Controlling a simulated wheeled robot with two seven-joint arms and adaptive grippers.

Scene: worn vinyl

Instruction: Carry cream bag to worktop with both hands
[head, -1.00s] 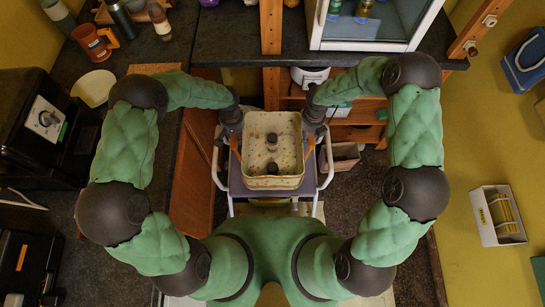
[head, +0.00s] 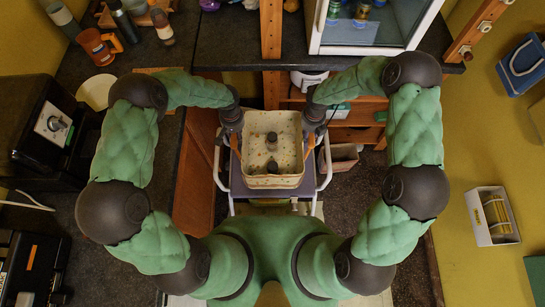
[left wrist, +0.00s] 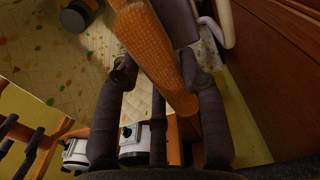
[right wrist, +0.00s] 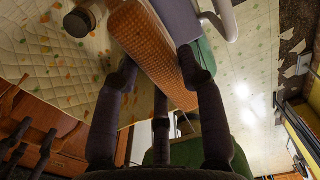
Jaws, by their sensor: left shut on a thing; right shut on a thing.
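The cream bag (head: 272,181), spotted and open at the top, hangs or rests over a grey trolley; I cannot tell whether it touches it. Two dark-capped items (head: 271,140) stand inside it. My left gripper (head: 236,136) is shut on the bag's left orange handle, and the handle (left wrist: 160,50) crosses between its fingers in the left wrist view. My right gripper (head: 309,133) is shut on the right handle, whose textured orange band (right wrist: 150,48) shows in the right wrist view. The dark worktop (head: 228,48) lies beyond the bag and along the left.
The trolley (head: 262,208) with white rails is under the bag. A glass-fronted cabinet (head: 372,40) stands on the far worktop at the right. The far worktop's middle left is clear.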

